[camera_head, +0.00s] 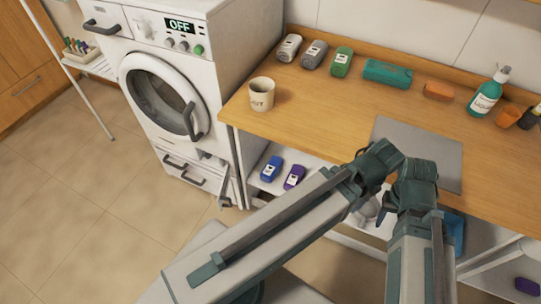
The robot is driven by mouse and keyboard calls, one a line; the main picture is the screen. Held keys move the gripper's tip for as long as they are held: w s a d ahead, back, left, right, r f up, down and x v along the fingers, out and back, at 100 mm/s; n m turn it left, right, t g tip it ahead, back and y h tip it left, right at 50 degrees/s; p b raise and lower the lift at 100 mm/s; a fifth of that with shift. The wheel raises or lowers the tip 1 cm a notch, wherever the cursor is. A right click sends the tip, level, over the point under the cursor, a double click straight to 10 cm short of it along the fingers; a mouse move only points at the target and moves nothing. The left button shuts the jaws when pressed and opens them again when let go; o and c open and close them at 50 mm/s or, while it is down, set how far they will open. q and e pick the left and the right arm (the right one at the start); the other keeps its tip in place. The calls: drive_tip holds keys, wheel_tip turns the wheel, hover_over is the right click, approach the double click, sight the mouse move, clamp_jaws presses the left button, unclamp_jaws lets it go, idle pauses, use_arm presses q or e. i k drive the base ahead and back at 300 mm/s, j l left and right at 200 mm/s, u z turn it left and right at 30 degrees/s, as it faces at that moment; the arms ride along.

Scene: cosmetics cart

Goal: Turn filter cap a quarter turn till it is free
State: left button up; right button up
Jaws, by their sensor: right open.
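The white washing machine (185,75) stands at the left, its display reading OFF and its round door shut. Low on its front, near the right corner, a small flap (224,186) seems to hang open. The pale part beside it (205,156) may be the filter cap, but it is too small to tell whether it is turned. My arm's links fill the lower middle and right, apart from the machine in the picture. My right gripper is open and empty; its fingertips are hard to make out among the links.
A wooden counter (330,110) holds a mug (262,94), several bottles, a teal case (387,73), an orange block (438,90), a pump bottle (486,96) and a grey mat (420,140). Blue (271,168) and purple (294,177) items lie on the shelf below.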

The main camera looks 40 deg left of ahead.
sight(222, 162)
drive_tip(key=z, duration=1.85)
drive_tip(key=k+j+z, duration=0.2)
drive_tip(key=k+j, duration=0.15)
drive_tip(key=k, duration=0.15)
drive_tip(key=k+j, duration=0.3)
drive_tip(key=k, duration=0.2)
drive_tip(key=k+j, duration=0.35)
drive_tip(key=k, duration=0.15)
drive_tip(key=k+j, duration=0.3)
drive_tip(key=k, duration=0.25)
drive_tip(key=k+j, duration=0.3)
drive_tip(key=k, duration=0.2)
drive_tip(key=k+j, duration=0.35)
drive_tip(key=k, duration=0.15)
drive_tip(key=k+j, duration=0.3)
drive_tip(key=k, duration=0.2)
